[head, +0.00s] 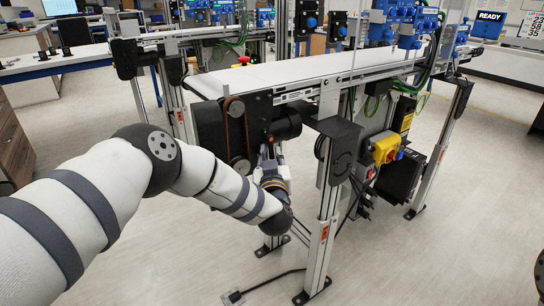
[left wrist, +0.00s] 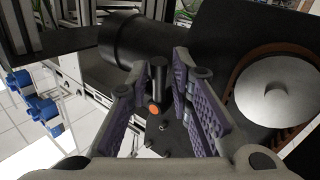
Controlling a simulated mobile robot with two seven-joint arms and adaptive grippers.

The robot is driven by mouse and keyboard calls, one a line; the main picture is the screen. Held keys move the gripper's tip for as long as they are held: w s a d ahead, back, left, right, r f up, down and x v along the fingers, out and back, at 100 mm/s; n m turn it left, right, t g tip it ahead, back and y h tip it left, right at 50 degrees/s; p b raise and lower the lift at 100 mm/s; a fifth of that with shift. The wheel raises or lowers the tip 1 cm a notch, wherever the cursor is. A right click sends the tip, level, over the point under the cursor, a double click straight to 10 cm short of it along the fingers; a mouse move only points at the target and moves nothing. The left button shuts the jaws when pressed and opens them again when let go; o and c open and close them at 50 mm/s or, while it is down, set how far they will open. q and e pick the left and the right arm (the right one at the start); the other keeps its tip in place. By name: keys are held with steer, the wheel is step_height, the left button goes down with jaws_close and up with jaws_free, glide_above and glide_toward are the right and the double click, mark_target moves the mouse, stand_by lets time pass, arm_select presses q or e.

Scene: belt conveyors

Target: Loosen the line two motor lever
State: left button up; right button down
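The motor lever (left wrist: 158,74) is a short black rod with an orange end in the left wrist view. It stands beside the black cylindrical motor (left wrist: 125,40), which also shows under the conveyor in the head view (head: 287,123). My left gripper (left wrist: 158,88) is open, its purple-padded fingers on either side of the lever with gaps to it. My right gripper is not in view.
The conveyor (head: 310,68) runs above my left gripper. A belt pulley (left wrist: 274,92) sits close at the right in the wrist view. A conveyor leg (head: 322,230) and a yellow switch box (head: 384,149) stand to the right. A cable (head: 270,282) lies on the floor.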

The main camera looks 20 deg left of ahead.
arm_select(q)
steer(key=shift+r, duration=0.15)
jaws_close()
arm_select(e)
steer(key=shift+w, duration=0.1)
